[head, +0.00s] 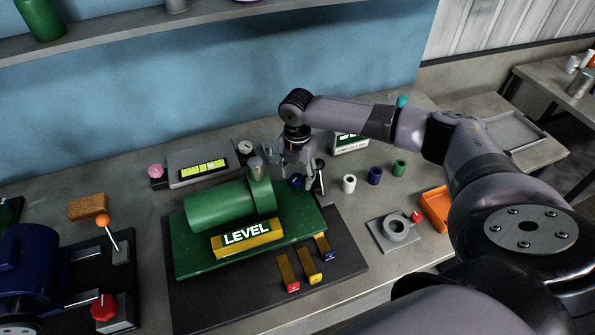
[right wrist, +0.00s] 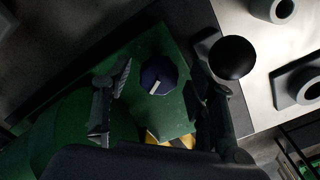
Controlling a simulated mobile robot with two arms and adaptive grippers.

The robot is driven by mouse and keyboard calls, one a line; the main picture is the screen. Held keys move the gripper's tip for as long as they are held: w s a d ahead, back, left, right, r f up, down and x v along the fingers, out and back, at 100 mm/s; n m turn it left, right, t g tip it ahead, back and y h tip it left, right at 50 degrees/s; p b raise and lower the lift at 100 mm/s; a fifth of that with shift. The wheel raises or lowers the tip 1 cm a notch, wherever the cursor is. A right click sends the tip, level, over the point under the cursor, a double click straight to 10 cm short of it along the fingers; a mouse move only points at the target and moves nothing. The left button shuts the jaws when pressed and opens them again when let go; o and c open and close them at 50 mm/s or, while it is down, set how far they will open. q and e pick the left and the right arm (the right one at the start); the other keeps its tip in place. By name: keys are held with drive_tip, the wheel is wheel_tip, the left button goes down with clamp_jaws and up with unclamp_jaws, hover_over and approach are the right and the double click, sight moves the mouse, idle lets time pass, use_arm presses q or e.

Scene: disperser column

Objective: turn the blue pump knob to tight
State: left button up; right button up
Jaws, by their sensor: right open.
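The blue pump knob (right wrist: 158,75) is a dark blue, faceted cap with a white pointer mark on the green pump base (right wrist: 176,45). In the head view the knob (head: 297,181) is a small blue patch, mostly hidden by my gripper. My right gripper (head: 298,160) points down above it, beside the green pump body (head: 222,207). In the right wrist view its open fingers stand on either side of the knob, with gaps visible. I cannot tell how far above it they are. My left gripper is not in view.
A lever with a black ball (right wrist: 232,57) stands close to the right finger. A yellow LEVEL block (head: 247,238) and several small coloured-end blocks (head: 308,266) lie in front. White (head: 349,184), blue (head: 375,176) and green (head: 399,168) cylinders stand to the right.

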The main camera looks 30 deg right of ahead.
drive_tip(key=shift+c, duration=0.8)
drive_tip(key=c, duration=1)
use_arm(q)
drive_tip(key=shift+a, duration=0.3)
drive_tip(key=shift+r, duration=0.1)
